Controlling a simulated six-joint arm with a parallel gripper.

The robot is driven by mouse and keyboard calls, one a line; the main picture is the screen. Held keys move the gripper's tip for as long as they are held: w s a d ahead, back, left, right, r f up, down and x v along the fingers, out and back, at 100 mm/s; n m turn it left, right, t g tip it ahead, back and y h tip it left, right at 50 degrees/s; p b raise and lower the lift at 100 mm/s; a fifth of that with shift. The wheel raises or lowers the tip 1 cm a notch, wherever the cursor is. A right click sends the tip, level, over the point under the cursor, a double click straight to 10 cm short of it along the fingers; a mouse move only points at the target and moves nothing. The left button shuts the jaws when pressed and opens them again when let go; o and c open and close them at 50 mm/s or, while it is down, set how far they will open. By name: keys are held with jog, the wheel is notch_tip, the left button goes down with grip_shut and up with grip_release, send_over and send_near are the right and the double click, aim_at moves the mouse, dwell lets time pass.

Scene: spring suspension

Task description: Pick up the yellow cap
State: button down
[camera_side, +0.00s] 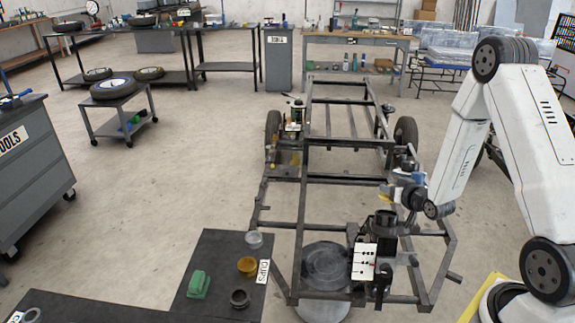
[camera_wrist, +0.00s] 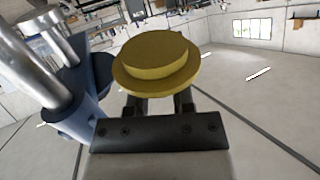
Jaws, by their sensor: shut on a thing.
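The yellow cap (camera_wrist: 155,58) is a round, stepped disc with a wide flange, large in the wrist view. My gripper (camera_wrist: 158,104) is shut on it, with the two dark fingers under the flange; their tips are partly hidden by the cap. In the side view my gripper (camera_side: 389,193) is up over the right part of the metal frame, and only a small yellow patch of the cap shows there. To the left in the wrist view stands a blue part with silver rods (camera_wrist: 45,70), close to the cap; whether they touch I cannot tell.
A black metal chassis frame (camera_side: 330,180) with wheels stands below my gripper. A dark table (camera_side: 215,290) holds a green block (camera_side: 198,284), an amber ring (camera_side: 247,265), a dark ring (camera_side: 239,298) and a clear ring (camera_side: 254,239). Open floor lies left of the frame.

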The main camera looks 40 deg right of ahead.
aim_at(389, 202)
jog(key=shift+r, duration=2.3)
jog(key=shift+s+a+r, duration=0.2)
jog(key=shift+s+r, duration=0.1)
jog(key=shift+r, duration=0.05)
jog(key=shift+f, duration=2.25)
jog(key=shift+f, duration=0.15)
jog(key=shift+f, duration=1.65)
jog(key=shift+f, duration=0.6)
